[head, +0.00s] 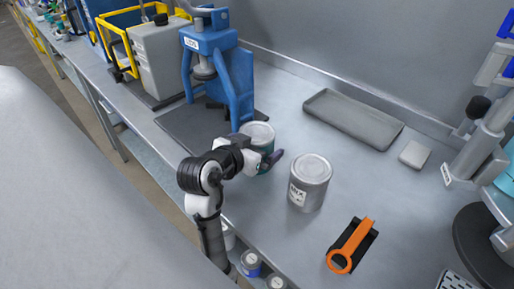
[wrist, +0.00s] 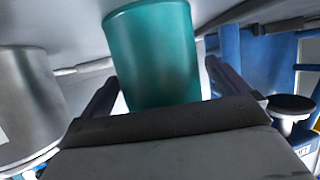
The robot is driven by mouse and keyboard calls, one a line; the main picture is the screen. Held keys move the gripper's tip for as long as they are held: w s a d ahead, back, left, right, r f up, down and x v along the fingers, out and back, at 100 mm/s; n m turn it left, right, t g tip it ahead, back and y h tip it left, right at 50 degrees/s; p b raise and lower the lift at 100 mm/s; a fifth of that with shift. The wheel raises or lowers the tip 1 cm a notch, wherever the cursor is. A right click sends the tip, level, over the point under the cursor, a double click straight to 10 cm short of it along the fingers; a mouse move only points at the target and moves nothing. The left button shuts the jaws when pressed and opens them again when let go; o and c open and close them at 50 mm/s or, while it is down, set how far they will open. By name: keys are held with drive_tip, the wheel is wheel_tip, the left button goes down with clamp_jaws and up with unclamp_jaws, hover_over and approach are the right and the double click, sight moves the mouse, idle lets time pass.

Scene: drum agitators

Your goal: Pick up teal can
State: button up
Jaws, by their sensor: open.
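The teal can (head: 258,133) stands on the bench in front of the blue press, its lower part mostly hidden behind my gripper in the head view. In the wrist view the teal can (wrist: 153,55) fills the space ahead, between the two fingers. My gripper (head: 271,160) is open and reaches in low at the can's near side. In the wrist view my gripper (wrist: 160,90) has one finger on each side of the can, with a gap showing at the right finger. I cannot tell whether the left finger touches it.
A grey can (head: 310,182) with a label stands close to the right of my gripper; it also shows at left in the wrist view (wrist: 28,100). The blue press (head: 232,75) is just behind. An orange tool (head: 350,246), a grey tray (head: 353,118) and a small block (head: 414,154) lie rightward.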

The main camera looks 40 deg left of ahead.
drive_tip(key=shift+c, duration=0.4)
drive_tip(key=c, duration=1.2)
drive_tip(key=shift+c, duration=0.2)
drive_tip(key=shift+r, duration=0.2)
